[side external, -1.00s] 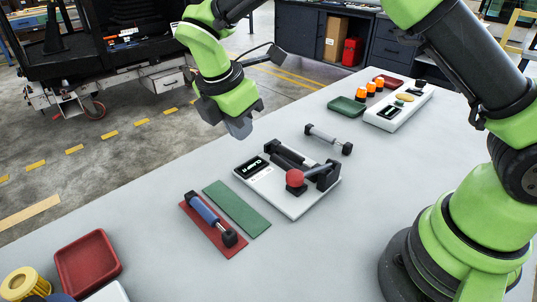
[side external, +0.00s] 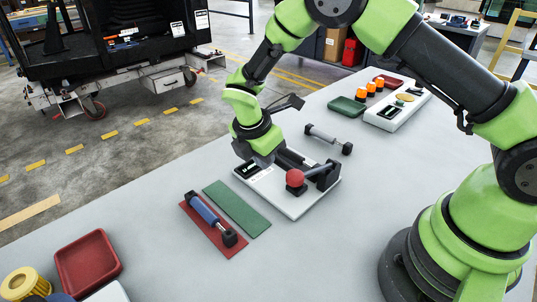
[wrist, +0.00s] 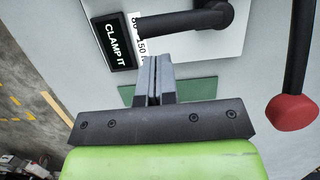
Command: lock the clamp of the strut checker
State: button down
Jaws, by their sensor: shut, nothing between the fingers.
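The strut checker is a white plate (side external: 297,210) with black fixtures, lying on the grey table. Its small display (wrist: 115,41) reads "CLAMP IT" in the wrist view, beside a white number label. A dark rod-like part (wrist: 185,23) with a black end block lies across the checker. The clamp's black lever (wrist: 300,50) ends in a red knob (side external: 295,178), which also shows at the right of the wrist view (wrist: 292,113). My gripper (wrist: 155,62) is shut and empty, above the display end of the checker, left of the lever and apart from the red knob. My gripper partly covers the checker in the side view.
A green mat (side external: 237,208) and a red mat (side external: 198,226) bearing a blue strut (side external: 203,208) lie in front of the checker. A grey strut (side external: 328,138) lies behind it. A white panel (side external: 392,118) and orange lamps (side external: 371,88) are farther back.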

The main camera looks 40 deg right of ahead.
jog(key=shift+d+f, duration=0.1)
jog(key=shift+d, duration=0.55)
